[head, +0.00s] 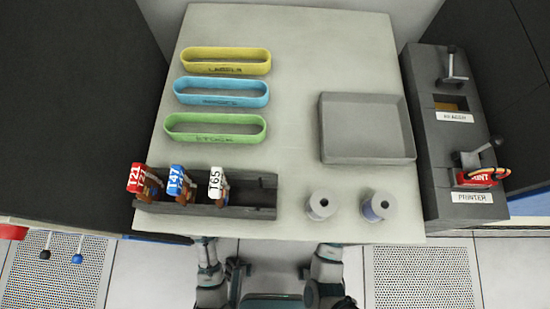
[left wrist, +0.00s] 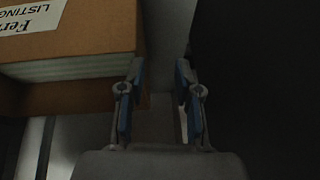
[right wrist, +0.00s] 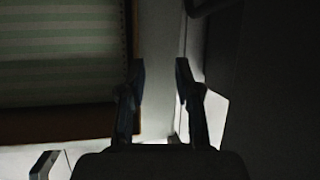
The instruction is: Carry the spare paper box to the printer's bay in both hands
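The spare paper box shows in the left wrist view as a brown box (left wrist: 100,30) with a white label reading LISTING (left wrist: 30,14) and pale striped paper (left wrist: 65,68) at an open side. In the right wrist view, green-striped paper (right wrist: 60,50) lies within a brown edge (right wrist: 60,132). My left gripper (left wrist: 158,72) is open, its left finger overlapping the box's edge in view; contact is unclear. My right gripper (right wrist: 160,68) is open beside the box, with nothing seen between its fingers. Both grippers are out of the head view.
The table (head: 290,60) holds yellow (head: 190,66), blue (head: 180,98) and green (head: 172,133) trays, a grey tray (head: 325,150), a dark rack (head: 265,212) with three tagged items, and two spools (head: 322,204). Dark surfaces lie close right of both grippers in the wrist views.

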